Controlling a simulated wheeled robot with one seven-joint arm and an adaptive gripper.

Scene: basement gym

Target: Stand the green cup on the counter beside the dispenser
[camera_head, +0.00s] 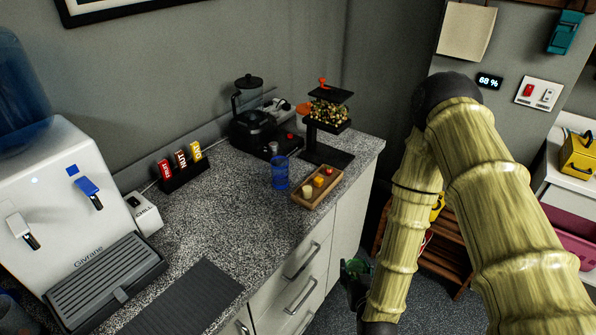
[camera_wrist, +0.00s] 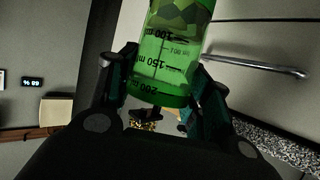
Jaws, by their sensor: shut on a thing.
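The green cup (camera_wrist: 172,60) is clear green plastic with dark volume marks. It sits between the two fingers of my gripper (camera_wrist: 161,85) in the wrist view, and the gripper is shut on it. In the head view the green cup (camera_head: 354,268) and my gripper (camera_head: 360,285) show small and dark, low in front of the drawers, right of the counter; my arm partly hides them. The cup's tilt is hard to tell. The white dispenser (camera_head: 75,185) with a blue bottle stands on the speckled counter (camera_head: 225,215) at the left.
A drip tray (camera_head: 105,280) and dark mat (camera_head: 185,298) lie by the dispenser. A chill box (camera_head: 145,213), packet rack (camera_head: 183,172), blender (camera_head: 252,115), blue cup (camera_head: 280,172), wooden tray (camera_head: 307,198) and black stand (camera_head: 327,150) line the back and right. The counter's middle is clear.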

